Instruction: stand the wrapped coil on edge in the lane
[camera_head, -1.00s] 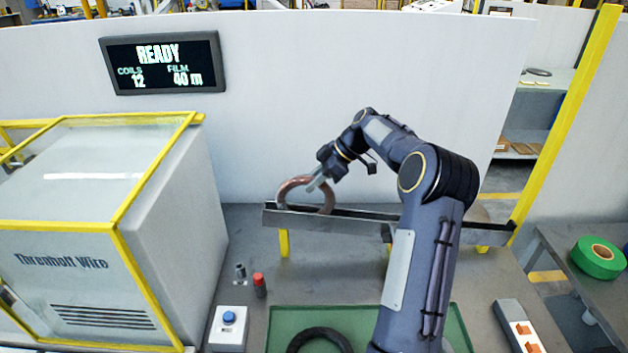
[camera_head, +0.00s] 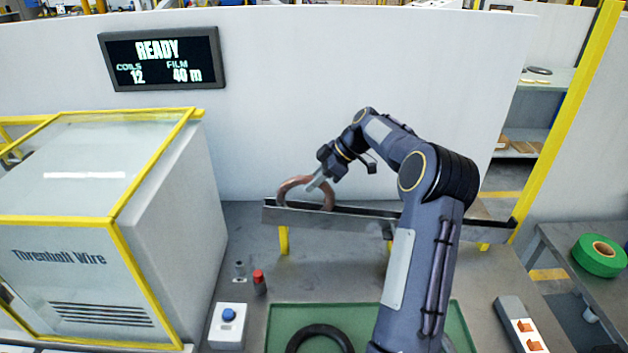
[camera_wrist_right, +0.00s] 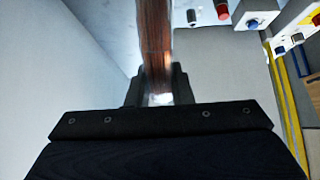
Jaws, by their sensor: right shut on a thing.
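The wrapped coil (camera_head: 285,190) is a copper-brown ring standing on edge at the left end of the lane (camera_head: 340,220), a long grey channel on yellow legs. Its lower part is hidden behind the lane's front wall. My right gripper (camera_head: 316,184) is shut on the coil's upper right rim. In the right wrist view the coil (camera_wrist_right: 155,40) shows edge-on as a shiny brown band running up from between the fingers of the gripper (camera_wrist_right: 159,98). My left gripper is not in view.
A grey machine with a yellow frame (camera_head: 115,235) stands at the left. A dark ring (camera_head: 292,340) lies on a green mat (camera_head: 285,312). A red button (camera_head: 259,278) and a blue-button box (camera_head: 228,325) are in front. A green roll (camera_head: 583,255) lies on the right table.

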